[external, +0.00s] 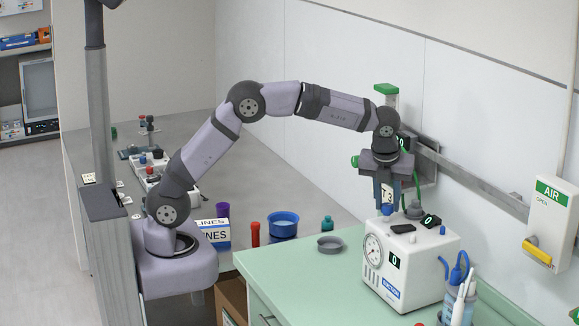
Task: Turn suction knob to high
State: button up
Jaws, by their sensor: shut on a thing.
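The suction unit (395,272) is a white box on the green counter, with a round gauge (373,250) and a small dark display reading 0 on its front. A blue knob (387,210) stands on its top near the back left. My gripper (386,205) points down over the unit and is shut on this blue knob. The fingers cover much of the knob, so its setting cannot be read. Another dark display (431,221) showing 0, a dark pad (403,229) and a grey fitting (414,209) are also on top.
A wall rail (470,182) runs behind the unit. A white AIR box (550,225) with a yellow handle is at the right. A jar with tubes (460,295) stands beside the unit. A grey dish (329,244) and blue bowl (284,224) are to the left. The green counter's front is clear.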

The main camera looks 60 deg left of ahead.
jog(key=shift+r+p, duration=0.15)
jog(key=shift+p, duration=0.15)
jog(key=n+g+p, duration=0.1)
jog(key=n+p, duration=0.1)
jog(key=p, duration=0.2)
jog(key=shift+r+n, duration=0.2)
jog(key=shift+n, duration=0.2)
jog(key=n+p, duration=0.1)
jog(key=p, duration=0.1)
jog(key=n+g+y+p, duration=0.1)
jog(key=n+p, duration=0.1)
jog(key=p, duration=0.1)
jog(key=shift+w+n, duration=0.2)
jog(key=shift+n, duration=0.1)
jog(key=n+p, duration=0.1)
jog(key=n+g+p, duration=0.1)
jog(key=shift+w+f+n, duration=0.1)
jog(key=shift+f+n, duration=0.15)
jog(key=shift+n, duration=0.15)
jog(key=shift+w+f+n+g+p, duration=0.1)
jog(key=shift+n+g+p, duration=0.45)
jog(key=shift+n, duration=0.95)
jog(key=shift+g, duration=0.25)
jog(key=o, duration=1)
